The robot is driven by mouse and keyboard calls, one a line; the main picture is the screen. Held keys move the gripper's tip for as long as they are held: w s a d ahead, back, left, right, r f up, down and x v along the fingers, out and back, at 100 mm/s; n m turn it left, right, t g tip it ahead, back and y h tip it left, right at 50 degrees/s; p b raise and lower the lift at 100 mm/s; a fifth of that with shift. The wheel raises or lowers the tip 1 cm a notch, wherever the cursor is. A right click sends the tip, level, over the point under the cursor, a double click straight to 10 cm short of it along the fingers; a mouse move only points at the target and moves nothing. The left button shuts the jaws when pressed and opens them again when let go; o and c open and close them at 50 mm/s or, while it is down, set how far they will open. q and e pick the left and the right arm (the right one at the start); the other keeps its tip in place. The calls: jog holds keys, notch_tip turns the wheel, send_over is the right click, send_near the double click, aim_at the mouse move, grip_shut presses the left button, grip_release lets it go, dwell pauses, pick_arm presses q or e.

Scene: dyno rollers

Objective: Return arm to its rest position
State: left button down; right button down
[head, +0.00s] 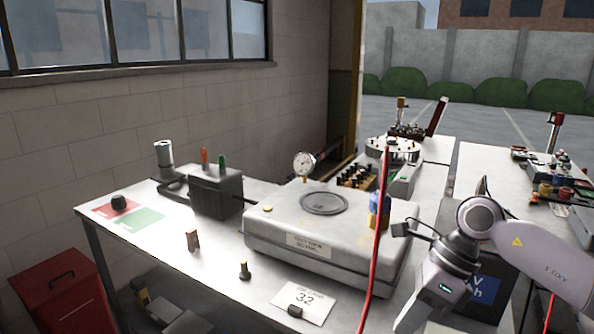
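My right arm (485,235) comes in from the right edge, bends at a rounded joint and runs down to its wrist (442,285). The wrist is right of the white bench and overlaps a dark box with a blue label (487,291). The fingers of the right gripper are below the lower edge, so I cannot see whether it holds anything. My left arm and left gripper are not in view.
A white bench (165,262) holds a large pale box (330,225) with a round plate, a dial gauge (304,164), a black box (216,192) and small parts. A red cable (376,262) hangs before it. A second table (500,180) stands right.

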jog(key=s+a+r+m+t+y, duration=0.1)
jog(key=s+a+m+t+y, duration=0.1)
jog(key=a+m+y, duration=0.5)
jog(key=s+a+r+m+t+y, duration=0.1)
jog(key=s+a+m+t+y, duration=0.2)
jog(key=a+y, duration=0.55)
jog(key=w+d+f+m+t+h, duration=0.1)
jog(key=d+f+m+t+h, duration=0.5)
jog(key=m, duration=0.8)
jog(key=d+f+m+t+h, duration=0.5)
jog(key=f+m+t+h, duration=0.25)
jog(key=m, duration=0.55)
jog(key=s+d+f+m+g+h, duration=0.2)
jog(key=s+d+f+m+g, duration=0.1)
jog(key=s+f, duration=0.3)
jog(key=s+d+f+m+g+h, duration=0.3)
jog(key=s+f+m, duration=0.3)
jog(key=f, duration=0.3)
jog(key=shift+s+d+f+g, duration=0.2)
jog(key=shift+s+f+g, duration=0.15)
jog(key=shift+g, duration=0.1)
jog(key=shift+w, duration=0.1)
